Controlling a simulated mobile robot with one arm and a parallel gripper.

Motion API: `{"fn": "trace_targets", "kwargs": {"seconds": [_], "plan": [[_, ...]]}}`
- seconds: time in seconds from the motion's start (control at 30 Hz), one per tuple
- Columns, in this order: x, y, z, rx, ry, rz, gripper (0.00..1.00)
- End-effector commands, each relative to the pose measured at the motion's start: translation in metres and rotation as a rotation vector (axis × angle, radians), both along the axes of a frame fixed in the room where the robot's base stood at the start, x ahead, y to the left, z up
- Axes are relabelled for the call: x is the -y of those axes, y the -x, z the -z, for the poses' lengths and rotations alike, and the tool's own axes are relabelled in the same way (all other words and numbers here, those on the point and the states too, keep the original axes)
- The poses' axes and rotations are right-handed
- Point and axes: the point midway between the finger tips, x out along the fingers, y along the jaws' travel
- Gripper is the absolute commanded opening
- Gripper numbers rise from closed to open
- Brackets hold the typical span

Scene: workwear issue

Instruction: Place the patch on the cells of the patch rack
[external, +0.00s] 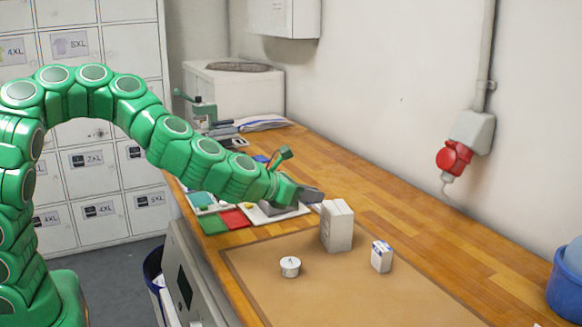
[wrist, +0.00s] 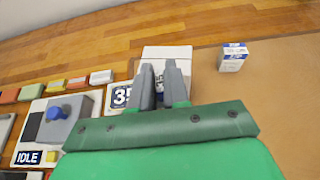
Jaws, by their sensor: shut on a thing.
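My gripper (external: 311,195) is low over the bench, just left of a tall white box. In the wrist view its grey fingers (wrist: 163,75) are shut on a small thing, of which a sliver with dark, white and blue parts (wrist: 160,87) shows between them. I cannot tell for sure that it is the patch. A row of small coloured blocks, among them a yellow one (wrist: 55,87) and a red one (wrist: 77,83), lies to the left in the wrist view. I cannot make out clearly which thing is the patch rack or its cells.
The white box (external: 337,227) stands close to my gripper. A small blue-white carton (external: 381,257) and a round white tub (external: 290,267) stand on the brown mat (external: 330,295). A device with a blue knob (wrist: 54,113) and an IDLE label is at left. The mat's front is free.

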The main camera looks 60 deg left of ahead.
Motion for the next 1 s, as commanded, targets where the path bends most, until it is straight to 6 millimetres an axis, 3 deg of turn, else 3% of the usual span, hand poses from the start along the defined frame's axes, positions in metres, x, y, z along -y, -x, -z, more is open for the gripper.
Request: {"fn": "trace_targets", "kwargs": {"seconds": [0.57,1.0], "plan": [[0.097,-0.009,0.000,0.002,-0.002,0.001,0.00],[0.174,0.000,-0.001,0.003,-0.003,0.004,0.00]]}}
